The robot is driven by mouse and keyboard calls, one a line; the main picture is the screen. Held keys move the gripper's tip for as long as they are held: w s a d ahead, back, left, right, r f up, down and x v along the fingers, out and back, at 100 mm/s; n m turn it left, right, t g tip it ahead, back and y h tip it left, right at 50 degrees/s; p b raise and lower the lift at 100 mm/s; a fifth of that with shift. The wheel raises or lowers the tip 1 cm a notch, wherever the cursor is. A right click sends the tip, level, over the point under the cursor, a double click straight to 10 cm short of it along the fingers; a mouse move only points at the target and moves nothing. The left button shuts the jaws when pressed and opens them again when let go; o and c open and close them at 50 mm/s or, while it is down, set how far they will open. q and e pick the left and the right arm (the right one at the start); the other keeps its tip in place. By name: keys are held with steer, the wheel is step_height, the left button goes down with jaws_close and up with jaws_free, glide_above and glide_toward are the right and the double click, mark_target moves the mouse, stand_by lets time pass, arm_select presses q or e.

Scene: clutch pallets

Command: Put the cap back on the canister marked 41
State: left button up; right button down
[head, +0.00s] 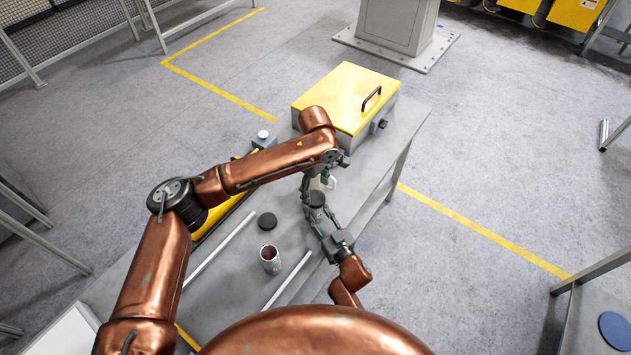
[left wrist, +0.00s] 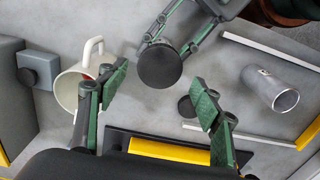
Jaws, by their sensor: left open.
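An open metal canister (head: 270,260) stands uncapped on the grey table; its mouth also shows in the left wrist view (left wrist: 284,100). A flat black disc like a cap (head: 267,221) lies beside it, also in the left wrist view (left wrist: 186,106). My right gripper (head: 317,212) has its fingers around a dark round-topped thing (left wrist: 159,68); its lower body is hidden, so I cannot tell whether it is a capped canister. My left gripper (head: 322,178) is open above the table, close to that thing, with nothing between its fingers. No number 41 is readable.
A pale mug (left wrist: 70,92) stands near my left gripper. A yellow-lidded box (head: 345,95) with a black handle fills the table's far end. Two white strips (head: 221,248) (head: 287,280) lie either side of the open canister.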

mark_target(315, 197)
arm_select(q)
steer(key=shift+f, duration=2.05)
